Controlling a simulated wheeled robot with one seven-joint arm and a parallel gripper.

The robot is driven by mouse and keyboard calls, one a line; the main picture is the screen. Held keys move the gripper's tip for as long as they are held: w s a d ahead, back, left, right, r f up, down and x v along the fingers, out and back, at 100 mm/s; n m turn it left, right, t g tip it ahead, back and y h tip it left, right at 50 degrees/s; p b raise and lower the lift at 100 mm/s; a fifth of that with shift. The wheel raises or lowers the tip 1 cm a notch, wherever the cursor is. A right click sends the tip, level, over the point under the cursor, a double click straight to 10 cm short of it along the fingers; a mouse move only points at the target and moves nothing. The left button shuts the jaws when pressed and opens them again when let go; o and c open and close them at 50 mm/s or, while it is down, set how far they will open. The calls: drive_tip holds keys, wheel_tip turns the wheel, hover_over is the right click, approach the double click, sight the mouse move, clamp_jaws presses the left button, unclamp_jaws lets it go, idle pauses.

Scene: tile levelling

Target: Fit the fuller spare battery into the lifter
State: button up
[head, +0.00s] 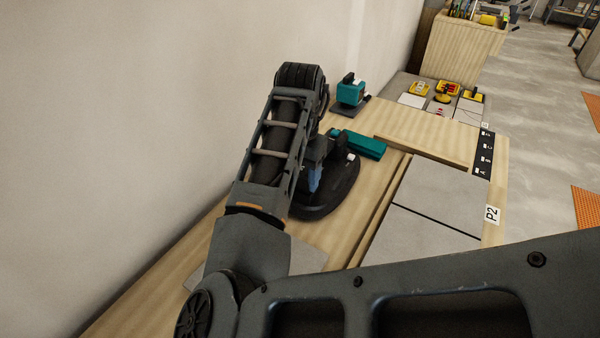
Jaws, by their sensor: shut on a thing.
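The lifter (335,192) appears to be the tool with a dark, rounded base and a teal bar-like part (357,143), lying on the wooden bench. My arm's wrist covers its left side. My gripper (315,165) points down over the dark base, partly hidden behind my arm links. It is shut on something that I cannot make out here. A small blue part shows at the gripper's lower end. A teal block-shaped device (350,92) stands on a dark plate farther back on the bench. I cannot tell any spare battery or its charge level from this view.
Grey tiles (440,190) lie right of the lifter, by a black strip lettered A to D (483,152) and a P2 label (492,214). Yellow items (446,90) sit on a grey surface behind. The wall (150,100) is close on the left.

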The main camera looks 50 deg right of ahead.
drive_tip(key=shift+f, duration=0.6)
idle(0.3)
drive_tip(key=o, duration=1.2)
drive_tip(key=shift+c, duration=0.2)
wheel_tip(320, 180, up, 8)
drive_tip(key=shift+f+b, duration=0.1)
drive_tip(key=shift+b, duration=0.2)
drive_tip(key=shift+d, duration=0.1)
